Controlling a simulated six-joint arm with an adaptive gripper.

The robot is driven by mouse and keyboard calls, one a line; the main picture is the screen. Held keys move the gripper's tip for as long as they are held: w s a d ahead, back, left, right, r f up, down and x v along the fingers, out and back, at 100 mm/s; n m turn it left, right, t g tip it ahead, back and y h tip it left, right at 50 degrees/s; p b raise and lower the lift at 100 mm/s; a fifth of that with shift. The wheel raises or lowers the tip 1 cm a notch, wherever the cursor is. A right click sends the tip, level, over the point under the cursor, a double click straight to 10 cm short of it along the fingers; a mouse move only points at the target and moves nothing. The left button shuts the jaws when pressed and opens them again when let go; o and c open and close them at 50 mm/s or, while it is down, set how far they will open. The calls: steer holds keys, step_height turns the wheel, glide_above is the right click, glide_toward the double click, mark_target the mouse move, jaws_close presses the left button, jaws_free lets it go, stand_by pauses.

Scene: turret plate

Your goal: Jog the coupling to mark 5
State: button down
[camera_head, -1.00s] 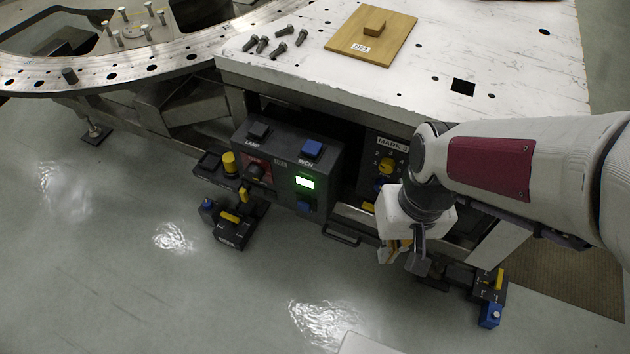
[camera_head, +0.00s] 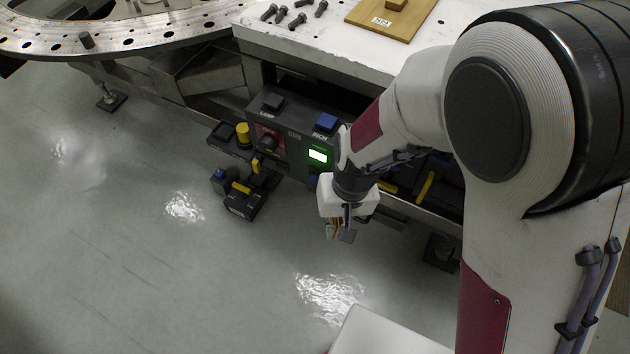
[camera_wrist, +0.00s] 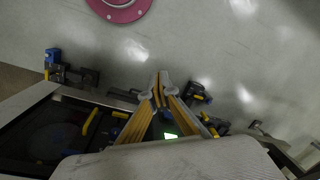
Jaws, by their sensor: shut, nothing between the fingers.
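The control box (camera_head: 292,135) hangs under the table edge. It has a black button labelled LAMP (camera_head: 273,102), a blue button labelled INCH (camera_head: 326,122), a lit green display (camera_head: 318,155) whose text I cannot read, and a red panel with a black knob (camera_head: 268,143). I cannot tell which part is the coupling. My gripper (camera_head: 340,234) is shut and empty, below and in front of the box. In the wrist view its fingertips (camera_wrist: 160,80) meet; the display (camera_wrist: 170,136) glows behind them.
The white table (camera_head: 330,45) holds several dark bolts (camera_head: 297,15) and a wooden board (camera_head: 385,22). A yellow button (camera_head: 242,134) stands left of the box. A floor pedal unit (camera_head: 240,198) sits below it. The floor (camera_head: 160,270) in front is open.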

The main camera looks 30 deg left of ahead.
mark_target(316, 181)
steer(key=s+a+f+t, duration=0.1)
steer(key=a+f, duration=0.3)
steer(key=f, duration=0.5)
steer(key=s+a+f+n+t, duration=0.1)
steer(key=a+f, duration=0.3)
steer(key=f, duration=0.6)
steer(key=s+a+f+t, duration=0.1)
steer(key=a+f, duration=0.2)
steer(key=f, duration=0.6)
steer(key=w+a+f+t+y, duration=0.1)
steer(key=w+a+f+t, duration=0.15)
steer(key=w, duration=0.25)
steer(key=w+a+r+t+y, duration=0.1)
steer(key=w+a+r+t, duration=0.1)
steer(key=w+r+t, duration=0.2)
steer(key=w, duration=0.3)
steer(key=shift+w+r, duration=0.15)
steer(key=shift+r, duration=0.25)
steer(key=shift+w+a+t, duration=0.1)
steer(key=shift+w+t, duration=0.05)
steer(key=shift+t, duration=0.1)
steer(key=w, duration=0.8)
steer(key=shift+w, duration=0.25)
